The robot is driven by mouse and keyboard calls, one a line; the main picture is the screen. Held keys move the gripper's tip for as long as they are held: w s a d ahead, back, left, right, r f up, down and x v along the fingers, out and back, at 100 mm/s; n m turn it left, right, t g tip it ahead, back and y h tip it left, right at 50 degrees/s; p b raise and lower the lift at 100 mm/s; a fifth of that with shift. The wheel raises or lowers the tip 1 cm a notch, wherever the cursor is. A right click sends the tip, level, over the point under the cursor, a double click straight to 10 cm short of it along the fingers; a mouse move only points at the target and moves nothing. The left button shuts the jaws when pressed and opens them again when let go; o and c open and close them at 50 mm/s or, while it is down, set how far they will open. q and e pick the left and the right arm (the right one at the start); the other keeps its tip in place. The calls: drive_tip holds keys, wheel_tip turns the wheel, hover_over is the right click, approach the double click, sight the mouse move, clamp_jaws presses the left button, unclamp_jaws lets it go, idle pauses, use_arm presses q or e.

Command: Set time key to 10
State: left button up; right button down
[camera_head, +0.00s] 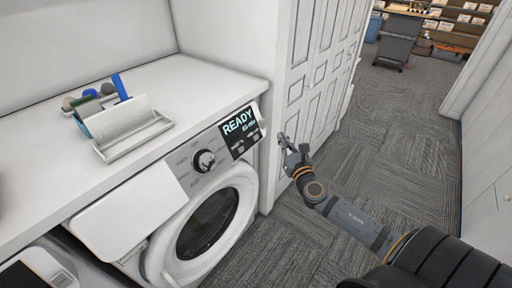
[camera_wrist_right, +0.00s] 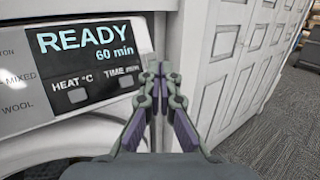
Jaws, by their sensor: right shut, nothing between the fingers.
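The washing machine (camera_head: 185,205) stands under the white counter, and its dark display (camera_head: 239,132) reads READY and 60 min. In the right wrist view the display (camera_wrist_right: 90,45) shows the same, with a HEAT °C label and a TIME label below. The time key (camera_wrist_right: 126,81) is a small light button under the TIME label, just left of my right gripper. My right gripper (camera_wrist_right: 161,72) is shut and empty, its tips apart from the key as far as I can see. In the head view my right gripper (camera_head: 288,142) is right of the machine, before the white door. My left gripper is not in view.
A round dial (camera_head: 204,160) sits left of the display. A white holder (camera_head: 125,125) with several coloured items stands on the counter (camera_head: 190,85). A white panelled door (camera_head: 315,80) is close behind my right gripper. Carpeted floor (camera_head: 400,140) is open to the right.

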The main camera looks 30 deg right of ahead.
sight(256, 138)
drive_tip(key=shift+s+a+n, duration=0.1)
drive_tip(key=shift+a+n, duration=0.05)
drive_tip(key=shift+n, duration=0.35)
drive_tip(key=w+a+f+b, duration=0.2)
drive_tip(key=w+a+f, duration=0.1)
drive_tip(key=w, duration=0.4)
drive_tip(key=shift+w+f, duration=0.15)
drive_tip(key=shift+f, duration=0.3)
idle(1.0)
drive_tip(key=shift+w+a+f, duration=0.1)
drive_tip(key=shift+w+f, duration=0.1)
drive_tip(key=shift+w, duration=0.15)
